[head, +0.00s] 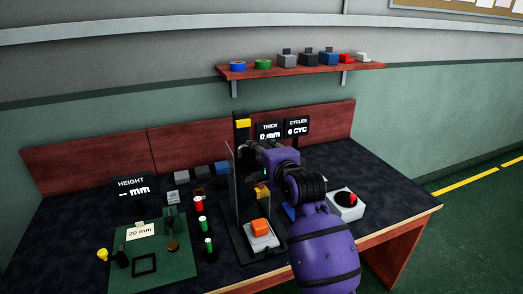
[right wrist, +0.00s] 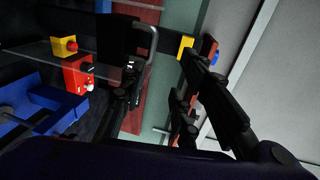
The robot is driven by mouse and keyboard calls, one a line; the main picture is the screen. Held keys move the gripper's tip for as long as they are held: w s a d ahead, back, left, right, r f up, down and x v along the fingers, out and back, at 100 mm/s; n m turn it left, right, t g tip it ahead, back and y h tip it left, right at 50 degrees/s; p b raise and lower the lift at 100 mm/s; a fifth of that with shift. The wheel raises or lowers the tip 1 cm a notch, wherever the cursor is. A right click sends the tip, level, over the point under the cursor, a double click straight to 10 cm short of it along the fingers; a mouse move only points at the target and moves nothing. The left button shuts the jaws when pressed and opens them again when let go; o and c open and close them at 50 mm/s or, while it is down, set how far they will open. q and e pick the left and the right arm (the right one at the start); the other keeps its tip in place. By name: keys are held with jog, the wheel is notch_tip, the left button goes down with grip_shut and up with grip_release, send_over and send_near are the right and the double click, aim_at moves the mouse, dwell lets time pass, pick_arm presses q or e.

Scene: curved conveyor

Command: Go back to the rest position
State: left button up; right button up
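My right arm, purple with black joints, comes in from the lower right in the head view. Its gripper (head: 262,150) is beside the upper part of a black upright press (head: 242,135) with a yellow top; the arm hides part of it. In the right wrist view the two black fingers (right wrist: 160,75) stand apart, with no object visible held between them. A grey bar handle (right wrist: 152,45) shows by the left finger; I cannot tell whether they touch. My left gripper is not in view.
An orange block (head: 260,227) sits on the press base, near a clear panel (head: 231,180). A red-button box (head: 346,204) stands right of my arm. Spools (head: 203,224) and a green mat (head: 178,268) are left. A shelf (head: 300,71) hangs behind.

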jog(key=s+d+f+n+h, duration=0.1)
jog(key=s+d+f+n, duration=0.2)
jog(key=s+f+n, duration=0.3)
jog(key=s+d+f+n+p, duration=0.1)
jog(key=s+d+f+n, duration=0.2)
jog(key=s+f, duration=0.3)
jog(key=s+d+f+n+h, duration=0.1)
jog(key=s+d+f+n, duration=0.3)
jog(key=f, duration=0.4)
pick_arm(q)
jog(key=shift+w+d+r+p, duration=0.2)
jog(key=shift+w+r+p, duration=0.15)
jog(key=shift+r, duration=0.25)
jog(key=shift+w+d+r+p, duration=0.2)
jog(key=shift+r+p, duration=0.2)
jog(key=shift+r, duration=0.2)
pick_arm(e)
jog(key=s+d+f+g, duration=0.2)
jog(key=s+f, duration=0.4)
jog(key=s, duration=0.6)
jog(key=s+d+f+n+g+h, duration=0.1)
jog(key=s+d+f+g, duration=0.1)
jog(key=s+f, duration=0.5)
jog(key=s+d+f+n+g+h, duration=0.1)
jog(key=s+f, duration=0.6)
jog(key=s, duration=1)
jog(key=shift+s+d+g, duration=0.25)
jog(key=shift+d+g, duration=0.2)
jog(key=shift+g, duration=0.25)
